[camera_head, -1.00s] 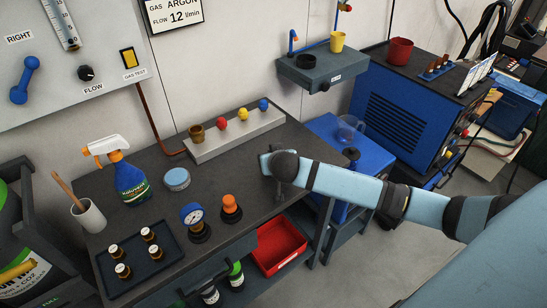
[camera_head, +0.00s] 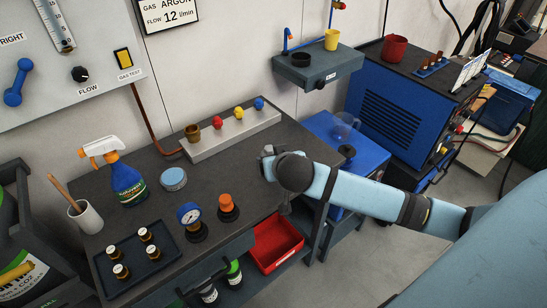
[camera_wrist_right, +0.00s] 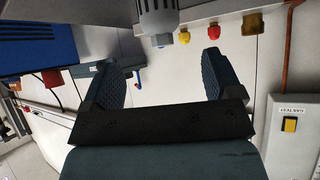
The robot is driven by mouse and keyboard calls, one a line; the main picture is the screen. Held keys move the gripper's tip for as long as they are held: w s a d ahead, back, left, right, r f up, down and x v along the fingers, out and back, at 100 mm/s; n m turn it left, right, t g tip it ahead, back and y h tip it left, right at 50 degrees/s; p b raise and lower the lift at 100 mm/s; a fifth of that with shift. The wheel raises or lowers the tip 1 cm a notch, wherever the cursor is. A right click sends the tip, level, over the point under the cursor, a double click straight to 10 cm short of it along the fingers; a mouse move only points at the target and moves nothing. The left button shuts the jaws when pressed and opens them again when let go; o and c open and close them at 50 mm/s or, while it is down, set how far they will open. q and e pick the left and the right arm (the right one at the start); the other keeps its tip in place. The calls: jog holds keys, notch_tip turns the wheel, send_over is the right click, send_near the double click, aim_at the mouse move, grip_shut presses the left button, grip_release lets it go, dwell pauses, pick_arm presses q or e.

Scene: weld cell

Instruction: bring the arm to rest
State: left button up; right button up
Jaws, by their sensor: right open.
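My right arm (camera_head: 350,192), light blue with dark joints, comes in from the right in the head view. Its wrist end is over the right end of the dark bench (camera_head: 150,230). My right gripper (camera_wrist_right: 162,68) shows in the right wrist view with its two dark fingers spread apart and nothing between them. In the head view the gripper is mostly hidden behind the dark wrist joint. My left gripper is in neither view.
A grey block (camera_head: 235,132) with coloured pieces stands behind my wrist. A gauge (camera_head: 190,218), an orange-capped part (camera_head: 227,205), a tin (camera_head: 173,179), a spray bottle (camera_head: 125,180) and a bottle tray (camera_head: 135,260) stand left. A blue welder (camera_head: 390,110) is right.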

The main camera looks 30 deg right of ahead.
jog(key=shift+s+a+r, duration=0.15)
jog(key=shift+s+r, duration=0.3)
jog(key=shift+s, duration=0.1)
jog(key=shift+a+f, duration=0.1)
jog(key=s+a+f+n+y+p, duration=0.3)
jog(key=s+a+f+p, duration=0.1)
jog(key=s, duration=0.5)
jog(key=s+a+f+n+y+p, duration=0.3)
jog(key=s+a+f+p, duration=0.2)
jog(key=s+a+p, duration=0.2)
jog(key=shift+s+n+t, duration=0.3)
jog(key=shift+s+t, duration=0.1)
jog(key=shift+s, duration=0.65)
jog(key=shift+a+f, duration=0.1)
